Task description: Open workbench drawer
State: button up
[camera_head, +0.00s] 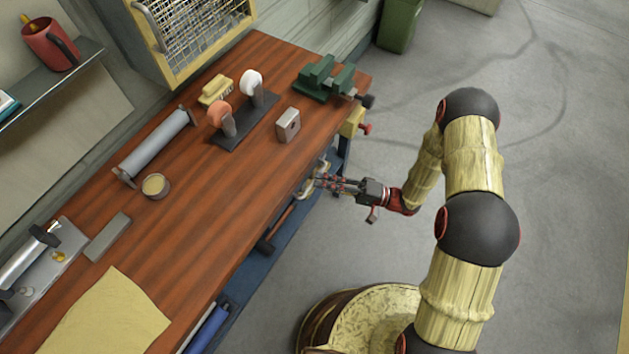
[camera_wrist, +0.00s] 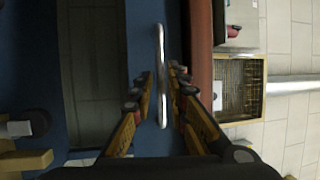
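The wooden workbench (camera_head: 205,190) runs diagonally through the left half of the head view. In the wrist view its blue drawer front (camera_wrist: 141,28) carries a silver bar handle (camera_wrist: 162,75). My gripper (camera_head: 322,182) is at the bench's front edge, just below the top. In the wrist view my gripper (camera_wrist: 161,75) is open, with one finger on each side of the handle. The handle lies between the fingertips, and I see a gap on both sides. The drawer's edges are mostly hidden, so I cannot tell how far it stands out.
A green vise (camera_head: 325,78), a small metal box (camera_head: 289,125), a grey roller (camera_head: 155,143) and a round tin (camera_head: 155,186) stand on the bench. A yellow cloth (camera_head: 105,318) lies at the near end. The grey floor (camera_head: 570,130) to the right is clear.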

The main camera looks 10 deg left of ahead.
jog(key=shift+a+r, duration=0.25)
jog(key=shift+a, duration=1.05)
jog(key=shift+c, duration=0.9)
grip_shut()
